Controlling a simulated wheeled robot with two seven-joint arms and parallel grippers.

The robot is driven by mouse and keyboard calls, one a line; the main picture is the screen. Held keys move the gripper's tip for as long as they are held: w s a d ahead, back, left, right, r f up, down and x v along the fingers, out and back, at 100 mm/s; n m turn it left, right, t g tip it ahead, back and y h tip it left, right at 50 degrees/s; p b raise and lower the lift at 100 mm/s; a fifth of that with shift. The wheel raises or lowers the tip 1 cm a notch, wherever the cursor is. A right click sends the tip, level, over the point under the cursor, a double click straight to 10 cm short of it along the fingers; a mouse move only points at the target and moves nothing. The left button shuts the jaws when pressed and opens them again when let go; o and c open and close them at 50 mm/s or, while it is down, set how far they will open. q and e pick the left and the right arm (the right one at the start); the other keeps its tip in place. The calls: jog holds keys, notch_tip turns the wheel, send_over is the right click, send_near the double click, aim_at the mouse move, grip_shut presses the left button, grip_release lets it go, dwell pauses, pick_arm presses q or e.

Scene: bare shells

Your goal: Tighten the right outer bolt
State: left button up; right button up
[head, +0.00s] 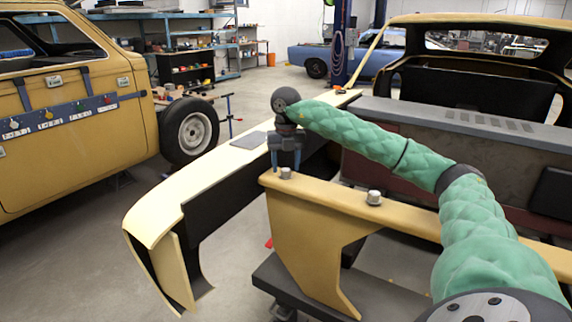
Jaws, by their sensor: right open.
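Two silver hex bolts stand upright on the flat top of a yellow-tan frame rail (325,195). One bolt (286,173) is at the rail's left end. The other bolt (374,198) is farther right along the rail. My right gripper (286,166) points down over the left-end bolt, with its blue fingers apart, one on each side of the bolt head in the picture. Whether the fingers touch the bolt I cannot tell. The bolt's shank and thread are hidden. My left gripper is out of view.
A cream fender panel (190,190) curves left of the rail. A grey panel (460,130) stands behind my right arm. A yellow car body (70,120) with a wheel (190,132) is at the left. A dark stand (285,285) is below the rail.

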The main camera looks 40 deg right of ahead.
aim_at(286, 169)
notch_tip(286, 169, up, 6)
jog(key=shift+f+b, duration=0.15)
jog(key=shift+b, duration=0.2)
jog(key=shift+r, duration=0.95)
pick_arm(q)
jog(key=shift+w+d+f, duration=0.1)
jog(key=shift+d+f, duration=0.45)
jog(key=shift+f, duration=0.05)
